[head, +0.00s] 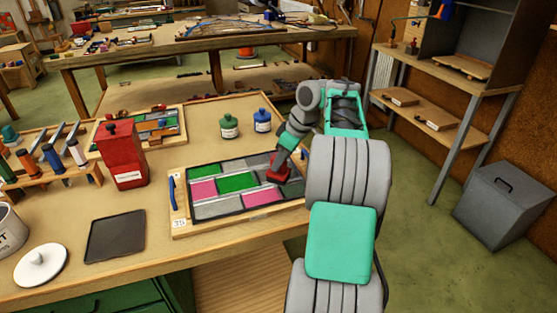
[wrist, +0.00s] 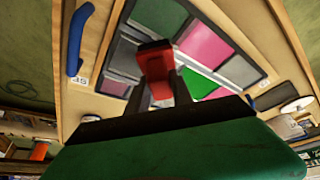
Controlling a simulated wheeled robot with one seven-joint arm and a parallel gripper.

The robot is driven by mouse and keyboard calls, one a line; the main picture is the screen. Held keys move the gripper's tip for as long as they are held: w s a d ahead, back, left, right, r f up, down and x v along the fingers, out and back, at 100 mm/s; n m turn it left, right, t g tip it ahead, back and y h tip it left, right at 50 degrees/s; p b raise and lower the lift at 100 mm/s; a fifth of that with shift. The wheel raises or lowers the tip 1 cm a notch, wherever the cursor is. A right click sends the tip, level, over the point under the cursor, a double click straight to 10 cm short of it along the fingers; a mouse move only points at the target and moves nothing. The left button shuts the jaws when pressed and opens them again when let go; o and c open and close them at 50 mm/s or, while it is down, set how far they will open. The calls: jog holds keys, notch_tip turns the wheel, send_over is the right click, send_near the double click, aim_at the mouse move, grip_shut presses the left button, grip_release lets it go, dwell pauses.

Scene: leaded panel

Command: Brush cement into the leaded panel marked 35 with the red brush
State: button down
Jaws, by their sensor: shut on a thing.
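The leaded panel (head: 222,201) marked 35 lies in a wooden frame on the bench, with green, pink and grey panes between dark leads. Its number tag (head: 180,223) is at the near left corner, and it also shows in the wrist view (wrist: 82,81). My gripper (head: 281,160) is over the right end of the panel and is shut on the red brush (head: 278,172). In the wrist view the red brush (wrist: 155,60) is between the two fingers, in front of the panes. Whether its bristles touch the panel is hidden.
A red canister (head: 120,155) stands left of the panel. Green (head: 229,126) and blue (head: 262,121) bottles stand behind it. A dark flat tray (head: 115,236), a white lid (head: 41,266) and a pot (head: 10,232) are at the left. A second panel (head: 150,128) lies farther back.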

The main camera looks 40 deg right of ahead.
jog(key=shift+s+a, duration=0.2)
jog(key=shift+s, duration=0.45)
jog(key=shift+s+a+b, duration=0.2)
jog(key=shift+s+b, duration=0.2)
jog(key=shift+s, duration=0.35)
jog(key=shift+s+a+b, duration=0.2)
jog(key=shift+s+b, duration=0.2)
jog(key=shift+s, duration=0.3)
jog(key=shift+s+a+b, duration=0.25)
jog(key=shift+s, duration=0.5)
jog(key=shift+s+a+b, duration=0.2)
jog(key=shift+s+b, duration=0.05)
jog(key=shift+s, duration=0.45)
jog(key=shift+w+a+b, duration=0.15)
jog(key=shift+w+a, duration=0.05)
jog(key=shift+a, duration=0.4)
jog(key=shift+w+a+b, duration=0.15)
jog(key=shift+w+a, duration=0.05)
jog(key=shift+a, duration=0.4)
jog(key=shift+a, duration=0.1)
